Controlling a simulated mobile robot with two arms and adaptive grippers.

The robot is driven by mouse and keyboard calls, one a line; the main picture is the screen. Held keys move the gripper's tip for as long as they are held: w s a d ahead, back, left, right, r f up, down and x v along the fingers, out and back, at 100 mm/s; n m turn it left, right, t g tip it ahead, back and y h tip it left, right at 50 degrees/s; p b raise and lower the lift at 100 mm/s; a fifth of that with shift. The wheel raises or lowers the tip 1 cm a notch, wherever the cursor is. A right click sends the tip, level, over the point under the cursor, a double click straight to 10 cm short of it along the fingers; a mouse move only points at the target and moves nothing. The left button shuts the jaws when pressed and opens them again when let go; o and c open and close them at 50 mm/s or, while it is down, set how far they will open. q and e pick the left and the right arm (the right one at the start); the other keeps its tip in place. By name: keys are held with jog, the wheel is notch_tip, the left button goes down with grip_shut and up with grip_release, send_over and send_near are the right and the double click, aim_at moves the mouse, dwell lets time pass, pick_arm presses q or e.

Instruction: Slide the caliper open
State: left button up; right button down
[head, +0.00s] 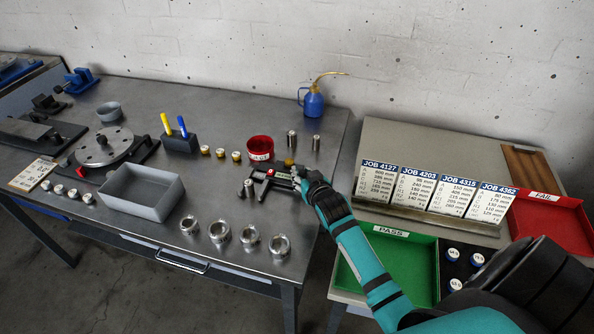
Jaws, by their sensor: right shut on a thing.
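The caliper (268,179) is dark with a light section on its beam. It lies near the right end of the grey metal table, in front of the red cup. Its jaws point to the front left. My right gripper (299,182) is at the right part of the caliper and is shut on it. The fingers hide that part, and the caliper's exact opening is too small to read. My left gripper is not in view.
A red cup (260,148) and small brass pieces stand behind the caliper. Steel rings (279,245) lie in front, and a grey bin (152,194) is to the left. A blue oil can (313,103) stands at the back. Job cards (401,187) and a green PASS tray (423,262) are at right.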

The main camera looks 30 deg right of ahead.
jog(key=shift+s+d, duration=0.45)
jog(key=shift+s, duration=0.1)
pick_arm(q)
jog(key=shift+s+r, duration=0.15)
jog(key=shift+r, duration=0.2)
pick_arm(e)
jog(key=c, duration=1)
grip_release()
jog(key=shift+c, duration=0.2)
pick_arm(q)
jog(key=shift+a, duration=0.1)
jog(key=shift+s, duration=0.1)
pick_arm(e)
jog(key=v, duration=1.2)
jog(key=shift+a, duration=0.15)
